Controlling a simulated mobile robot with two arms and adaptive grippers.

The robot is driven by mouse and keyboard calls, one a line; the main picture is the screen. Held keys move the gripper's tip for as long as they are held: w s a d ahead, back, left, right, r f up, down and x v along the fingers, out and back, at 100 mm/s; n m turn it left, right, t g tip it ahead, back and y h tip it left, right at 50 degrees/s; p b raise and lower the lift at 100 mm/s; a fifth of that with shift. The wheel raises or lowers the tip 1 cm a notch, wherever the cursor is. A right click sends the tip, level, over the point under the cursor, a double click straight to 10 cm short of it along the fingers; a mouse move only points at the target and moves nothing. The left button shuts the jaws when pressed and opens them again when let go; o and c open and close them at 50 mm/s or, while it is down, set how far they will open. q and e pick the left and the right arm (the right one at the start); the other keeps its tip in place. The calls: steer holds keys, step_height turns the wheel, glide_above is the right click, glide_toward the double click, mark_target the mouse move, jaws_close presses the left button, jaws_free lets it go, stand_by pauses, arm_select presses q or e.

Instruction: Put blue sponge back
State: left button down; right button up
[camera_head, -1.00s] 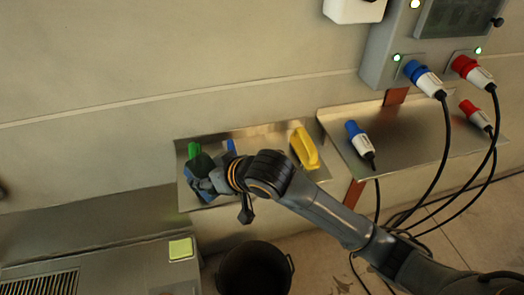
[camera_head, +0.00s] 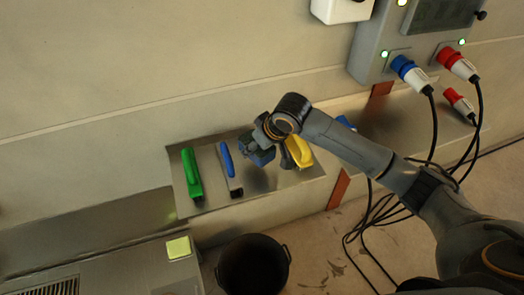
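The blue sponge (camera_head: 257,154) is a dark blue block over the metal shelf (camera_head: 215,202), between the blue-handled brush and the yellow tool. My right gripper (camera_head: 270,143) is at the sponge, its dark fingers around it, and appears shut on it. The fingers hide part of the sponge. I cannot tell whether its underside touches the shelf. My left gripper is not in view.
A green brush (camera_head: 191,174) and a blue-handled brush (camera_head: 229,168) lie left on the shelf. The yellow tool (camera_head: 299,151) is close right of the gripper. A yellow sponge (camera_head: 178,248) lies on the bench. A black bucket (camera_head: 253,265) stands below. Plugs and cables are at right.

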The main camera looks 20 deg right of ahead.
steer(key=shift+w+d+f, duration=0.3)
steer(key=shift+d+f, duration=0.1)
steer(key=shift+f, duration=0.15)
steer(key=shift+w+d+f, duration=0.25)
steer(key=shift+d+f, duration=0.1)
steer(key=shift+f, duration=0.2)
steer(key=shift+w+d+f, duration=0.1)
steer(key=shift+d+f, duration=0.05)
steer(key=shift+f, duration=0.8)
steer(key=shift+w+d+f, duration=0.1)
steer(key=shift+f, duration=0.85)
steer(key=o, duration=1)
steer(key=v, duration=1.2)
